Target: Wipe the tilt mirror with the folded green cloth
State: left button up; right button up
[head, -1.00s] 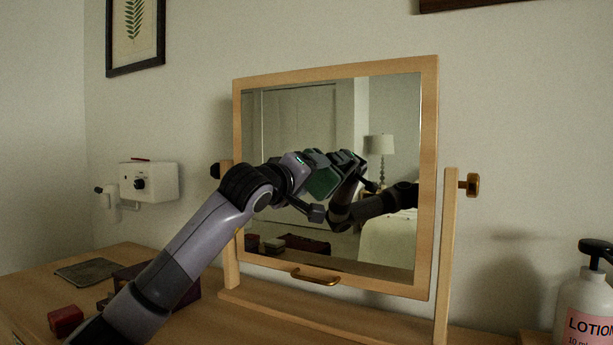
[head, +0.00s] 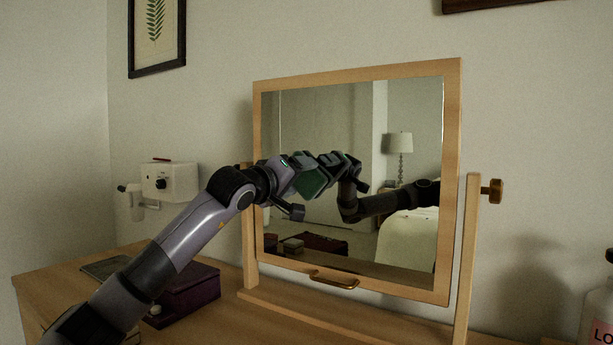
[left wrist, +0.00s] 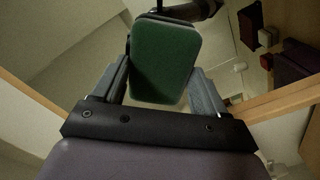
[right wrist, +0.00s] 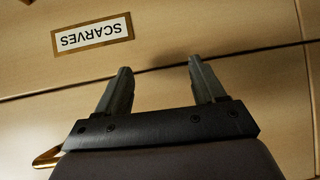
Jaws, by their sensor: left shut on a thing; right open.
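The tilt mirror (head: 330,120) stands on the dresser in a wooden frame (head: 356,73), with a brass handle (head: 334,281) at its bottom edge and a brass knob (head: 492,191) at the right. My left gripper (head: 310,172) is in front of the glass, shut on the folded green cloth (head: 312,184). The cloth (left wrist: 165,62) sits between both fingers in the left wrist view. Cloth and glass look very close; I cannot tell if they touch. The reflected arm shows beside it. My right gripper (right wrist: 160,90) is open and empty, facing the dresser front.
A dark purple box (head: 185,294) is behind my left arm on the dresser. A white wall device (head: 169,181) is at the left. A lotion bottle (head: 598,318) is cut off at the right edge. A drawer labelled SCARVES (right wrist: 92,36) is before my right gripper.

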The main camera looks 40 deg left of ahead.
pick_arm(q)
jog(key=shift+a+r+p, duration=1.3)
jog(key=shift+a+p, duration=0.7)
jog(key=shift+a, duration=0.25)
jog(key=shift+w+d+b, duration=0.15)
jog(key=shift+d+b, duration=0.15)
jog(key=shift+d, duration=1.75)
jog(key=shift+w+d+b, duration=0.15)
jog(key=shift+d+b, duration=0.2)
jog(key=shift+d, duration=1.65)
jog(key=shift+w+d+b, duration=0.15)
jog(key=shift+d+b, duration=0.15)
jog(key=shift+d, duration=1.75)
jog(key=shift+s+a, duration=0.15)
jog(key=shift+a, duration=0.9)
jog(key=shift+s+a, duration=0.1)
jog(key=shift+a, duration=0.95)
jog(key=a+p, duration=0.3)
jog(key=a, duration=0.5)
jog(key=shift+s, duration=0.45)
